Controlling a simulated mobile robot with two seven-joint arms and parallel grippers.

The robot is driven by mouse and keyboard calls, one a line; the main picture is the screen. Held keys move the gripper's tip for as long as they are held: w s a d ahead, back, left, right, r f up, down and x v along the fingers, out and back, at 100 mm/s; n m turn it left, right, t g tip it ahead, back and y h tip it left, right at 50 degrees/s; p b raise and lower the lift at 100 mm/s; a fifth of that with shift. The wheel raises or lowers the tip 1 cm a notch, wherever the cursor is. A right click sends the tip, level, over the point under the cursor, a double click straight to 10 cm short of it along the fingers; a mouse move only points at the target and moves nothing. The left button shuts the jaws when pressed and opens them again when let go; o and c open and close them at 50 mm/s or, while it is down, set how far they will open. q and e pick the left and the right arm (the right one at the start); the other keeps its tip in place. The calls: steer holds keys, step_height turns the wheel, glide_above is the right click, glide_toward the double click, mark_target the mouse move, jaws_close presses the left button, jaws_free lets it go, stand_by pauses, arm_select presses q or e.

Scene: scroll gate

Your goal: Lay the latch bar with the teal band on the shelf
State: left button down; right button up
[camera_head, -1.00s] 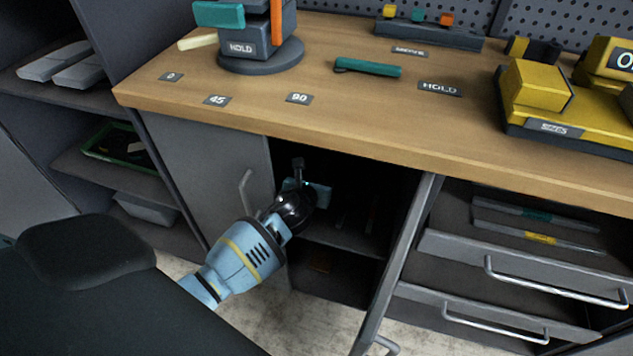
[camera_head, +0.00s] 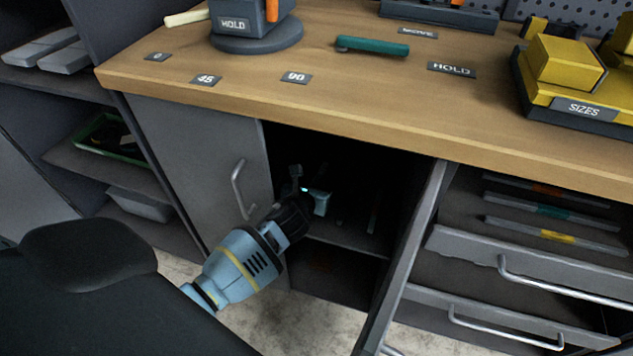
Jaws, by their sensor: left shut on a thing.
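A grey bar with a teal band (camera_head: 550,211) lies in the open top drawer at the right, between a bar with an orange band and one with a yellow band. My left gripper (camera_head: 308,192) is inside the dark open cabinet under the bench. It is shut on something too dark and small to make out. The cabinet's inner shelf (camera_head: 352,236) shows below and right of the gripper. Thin upright or leaning shapes stand there in shadow. My right gripper is not in view.
An open cabinet door (camera_head: 408,255) stands right of the opening, and a closed grey door (camera_head: 200,165) is left of it. Open drawers (camera_head: 500,318) jut out at the right. The bench top (camera_head: 370,110) holds a teal bar-like piece (camera_head: 372,46) and a yellow block stand (camera_head: 570,75).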

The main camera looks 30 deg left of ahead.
arm_select(q)
steer(key=shift+f+b, duration=1.6)
steer(key=shift+f, duration=0.6)
steer(key=shift+f, duration=0.35)
steer(key=c, duration=1.3)
jaws_free()
steer(key=shift+c, duration=0.2)
steer(key=shift+f, duration=0.15)
